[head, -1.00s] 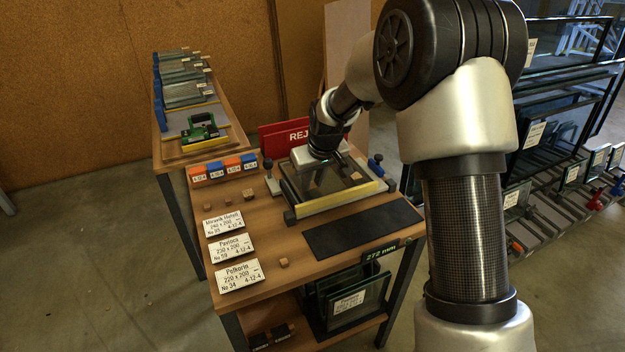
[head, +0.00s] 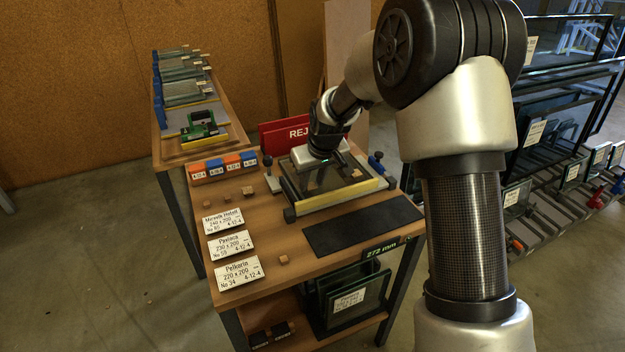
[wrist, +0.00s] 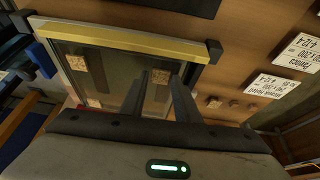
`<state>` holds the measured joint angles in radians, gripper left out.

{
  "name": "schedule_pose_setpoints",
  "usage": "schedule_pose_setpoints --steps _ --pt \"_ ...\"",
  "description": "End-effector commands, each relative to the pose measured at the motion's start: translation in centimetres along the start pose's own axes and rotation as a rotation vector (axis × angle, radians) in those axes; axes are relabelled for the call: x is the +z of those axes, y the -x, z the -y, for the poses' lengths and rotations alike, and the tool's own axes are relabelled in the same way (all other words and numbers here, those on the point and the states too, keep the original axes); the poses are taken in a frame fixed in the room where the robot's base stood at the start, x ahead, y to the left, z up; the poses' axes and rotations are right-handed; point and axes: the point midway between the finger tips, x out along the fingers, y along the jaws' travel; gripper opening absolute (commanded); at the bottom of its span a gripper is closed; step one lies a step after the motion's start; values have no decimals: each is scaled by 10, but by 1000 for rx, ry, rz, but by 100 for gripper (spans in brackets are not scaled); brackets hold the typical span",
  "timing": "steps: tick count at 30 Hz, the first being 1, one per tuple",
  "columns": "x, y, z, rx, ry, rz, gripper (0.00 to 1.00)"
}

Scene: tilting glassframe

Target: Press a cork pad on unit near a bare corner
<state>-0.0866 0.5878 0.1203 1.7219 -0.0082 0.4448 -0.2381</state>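The glass unit (head: 317,187) lies on a frame with a yellow front bar (head: 341,194). In the wrist view the glass (wrist: 115,75) carries a cork pad (wrist: 75,62) at one bar-side corner and another pad (wrist: 95,103) farther from the bar. A third pad (wrist: 160,76) shows near the other bar-side corner, between my fingertips. My gripper (wrist: 162,75) is low over the glass, its fingers apart with gaps visible beside that pad. Whether the fingertips touch the glass I cannot tell. In the head view my gripper hides part of the unit.
Loose cork cubes (head: 284,259) lie on the table left of the frame. White label cards (head: 238,273), orange and blue boxes (head: 215,168) and a black mat (head: 362,224) surround it. A red reject sign (head: 290,132) stands behind. Glass racks (head: 560,150) stand right.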

Motion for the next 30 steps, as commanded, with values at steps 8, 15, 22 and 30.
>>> schedule_pose_setpoints --steps 8,15,22,30 --pt "1 0 1 -1 0 2 42" --pt "-1 13 0 0 0 -1 42" --pt "-1 64 -1 1 -1 -3 42" --pt "-1 129 0 1 0 -3 42"
